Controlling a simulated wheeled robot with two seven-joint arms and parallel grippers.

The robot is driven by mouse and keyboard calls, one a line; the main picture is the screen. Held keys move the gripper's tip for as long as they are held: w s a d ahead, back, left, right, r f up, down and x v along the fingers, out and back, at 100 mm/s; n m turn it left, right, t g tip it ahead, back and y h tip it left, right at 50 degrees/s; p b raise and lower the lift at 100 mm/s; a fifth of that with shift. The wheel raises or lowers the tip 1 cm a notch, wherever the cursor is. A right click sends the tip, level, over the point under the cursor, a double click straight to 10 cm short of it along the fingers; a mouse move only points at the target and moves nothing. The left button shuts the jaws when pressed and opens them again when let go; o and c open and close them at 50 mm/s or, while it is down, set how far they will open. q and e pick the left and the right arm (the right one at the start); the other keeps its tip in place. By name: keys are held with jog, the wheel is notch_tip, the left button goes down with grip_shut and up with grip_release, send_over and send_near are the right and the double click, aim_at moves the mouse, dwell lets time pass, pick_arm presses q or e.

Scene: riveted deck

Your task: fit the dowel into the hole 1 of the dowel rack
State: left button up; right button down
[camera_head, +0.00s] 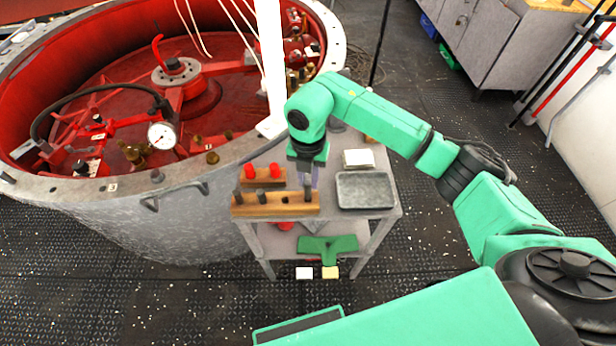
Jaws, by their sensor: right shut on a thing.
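The dowel rack (274,210) is a wooden block at the front left of the grey cart's top. Short dark dowels (262,197) stand in it toward its left end. My right gripper (307,183) points down over the rack's right end, shut on a dark dowel (308,194). That dowel is upright at the rack's right part, its upper part hidden between the fingers. I cannot tell whether its lower end is inside a hole or just in front of or above one. The hole numbers are not readable. My left gripper is out of view.
A second wooden block with red pegs (275,170) stands just behind the rack. A grey tray (365,190) and a small pale block (358,159) are to the right on the cart. A large red-lined drum (190,220) stands close at the left. A green object (328,245) lies lower down.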

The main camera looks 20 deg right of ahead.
jog(key=shift+f+b, duration=1.55)
jog(key=shift+f, duration=0.2)
dwell(0.7)
jog(key=c, duration=0.6)
grip_release()
jog(key=shift+c, duration=0.2)
jog(key=shift+r, duration=0.45)
notch_tip(320, 180, up, 14)
jog(key=b, duration=0.1)
jog(key=shift+f+b, duration=0.15)
jog(key=shift+b, duration=0.25)
